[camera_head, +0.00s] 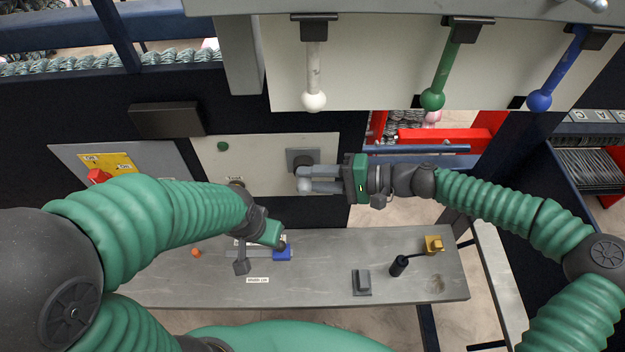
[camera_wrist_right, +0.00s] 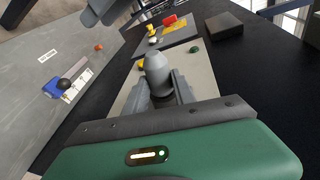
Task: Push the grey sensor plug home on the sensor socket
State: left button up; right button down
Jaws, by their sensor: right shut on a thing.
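The grey sensor plug (camera_wrist_right: 157,72) is a rounded grey piece between the fingers of my right gripper (camera_head: 305,180). My right gripper is shut on it, in front of the pale panel, and also fills the lower wrist view (camera_wrist_right: 163,98). The sensor socket (camera_head: 298,155), a dark grey square piece on the panel, is right behind and above the fingertips in the head view. Whether the plug touches the socket, or how deep it sits, cannot be seen. My left gripper (camera_head: 271,236) is over the bench by a blue block; its fingers are mostly hidden.
The pale panel (camera_head: 265,182) has a green button (camera_head: 223,146). The grey bench (camera_head: 325,285) below carries the blue block (camera_head: 283,254), a grey block (camera_head: 362,281), a black-handled tool (camera_head: 399,265) and a yellow block (camera_head: 434,244). Three ball-ended levers hang above, including a white one (camera_head: 314,98).

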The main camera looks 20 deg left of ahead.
jog(key=shift+w+a+f, duration=0.1)
jog(key=shift+w+a, duration=0.05)
jog(key=shift+w, duration=0.3)
jog(key=c, duration=1)
grip_release()
jog(key=shift+o, duration=0.2)
